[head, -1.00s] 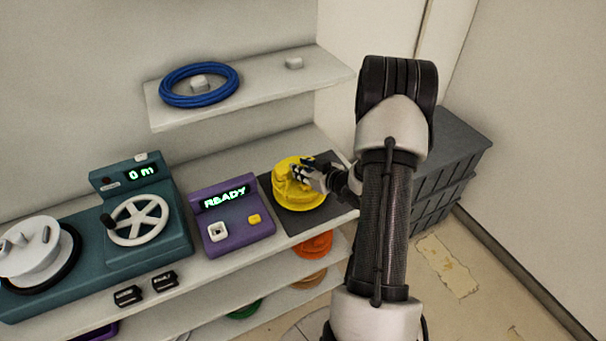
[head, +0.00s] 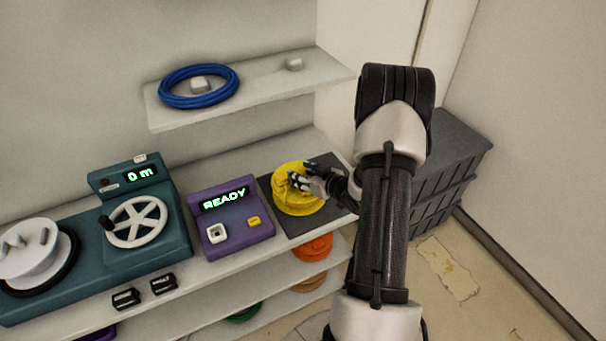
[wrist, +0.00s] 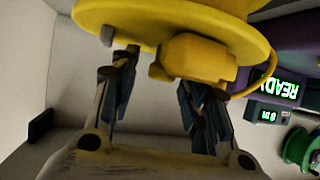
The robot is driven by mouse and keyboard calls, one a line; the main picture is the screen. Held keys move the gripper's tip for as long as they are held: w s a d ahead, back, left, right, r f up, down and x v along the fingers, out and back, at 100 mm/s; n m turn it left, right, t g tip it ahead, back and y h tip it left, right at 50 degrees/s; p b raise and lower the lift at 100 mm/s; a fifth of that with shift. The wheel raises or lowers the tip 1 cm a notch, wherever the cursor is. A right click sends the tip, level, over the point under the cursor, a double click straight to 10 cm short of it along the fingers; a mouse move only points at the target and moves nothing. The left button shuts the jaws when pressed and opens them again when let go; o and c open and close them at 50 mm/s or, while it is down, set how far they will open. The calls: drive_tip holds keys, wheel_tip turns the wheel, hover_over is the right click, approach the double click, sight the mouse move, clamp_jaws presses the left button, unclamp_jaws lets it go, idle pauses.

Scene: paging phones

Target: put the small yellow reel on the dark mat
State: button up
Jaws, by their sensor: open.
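The small yellow reel (head: 297,203) lies on the dark mat (head: 327,218) at the right end of the middle shelf. It shows large at the top of the wrist view (wrist: 180,25), with a blocky yellow part hanging close to the fingers. My gripper (head: 297,182) is at the reel's top, reaching in from the right. In the wrist view my gripper (wrist: 158,75) has its two dark fingers apart, beside the blocky part. The fingers hide part of the reel. Whether they touch it, I cannot tell.
A purple box reading READY (head: 232,217) stands left of the mat. A teal winding machine (head: 150,240) is farther left. A blue coil (head: 200,86) lies on the upper shelf. An orange reel (head: 313,247) is below. Dark crates (head: 447,165) stand at right.

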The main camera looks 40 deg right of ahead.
drive_tip(key=shift+r, duration=0.2)
drive_tip(key=p+v, duration=0.3)
drive_tip(key=v, duration=0.9)
drive_tip(key=shift+a+f, duration=0.1)
